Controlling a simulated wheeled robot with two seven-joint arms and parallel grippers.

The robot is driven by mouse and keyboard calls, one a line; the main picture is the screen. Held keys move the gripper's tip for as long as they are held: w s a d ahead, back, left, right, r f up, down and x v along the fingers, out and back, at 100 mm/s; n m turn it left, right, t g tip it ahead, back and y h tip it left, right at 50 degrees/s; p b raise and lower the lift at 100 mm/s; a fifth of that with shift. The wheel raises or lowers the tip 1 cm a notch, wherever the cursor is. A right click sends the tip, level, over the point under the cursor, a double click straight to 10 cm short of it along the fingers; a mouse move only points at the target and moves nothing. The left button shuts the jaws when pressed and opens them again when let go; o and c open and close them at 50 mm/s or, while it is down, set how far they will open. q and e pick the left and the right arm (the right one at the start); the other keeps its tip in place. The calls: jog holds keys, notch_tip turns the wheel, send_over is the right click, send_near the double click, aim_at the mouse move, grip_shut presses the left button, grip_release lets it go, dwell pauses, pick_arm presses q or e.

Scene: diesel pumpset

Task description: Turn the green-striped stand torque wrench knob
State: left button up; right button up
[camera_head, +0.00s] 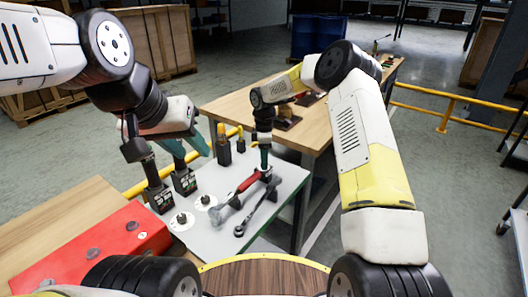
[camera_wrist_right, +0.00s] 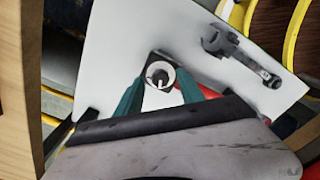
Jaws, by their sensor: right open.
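A round pale-grey knob-like part (camera_wrist_right: 160,77) with a bright centre pin stands on a small dark base on the white tabletop; I cannot make out a green stripe on it. In the right wrist view, the teal fingers of my right gripper (camera_wrist_right: 159,96) are apart, one on each side of it; I cannot tell if they touch it. In the head view my right gripper (camera_head: 264,158) points down at the far part of the tabletop, and its arm hides much there. My left gripper (camera_head: 194,157) is open and empty above the table's left side, beside two dark box-topped tools (camera_head: 158,196).
A red-handled hammer-like tool (camera_head: 240,193) and a ratchet wrench (camera_head: 258,210) lie on the white table (camera_head: 215,239). Two white discs (camera_head: 182,221) with dark knobs, orange-topped dark bottles (camera_head: 223,152) and a red box (camera_head: 90,250) stand nearby. A yellow rail (camera_head: 440,100) runs behind.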

jog(key=shift+f, duration=0.45)
grip_shut()
jog(key=shift+m, duration=3.4)
grip_release()
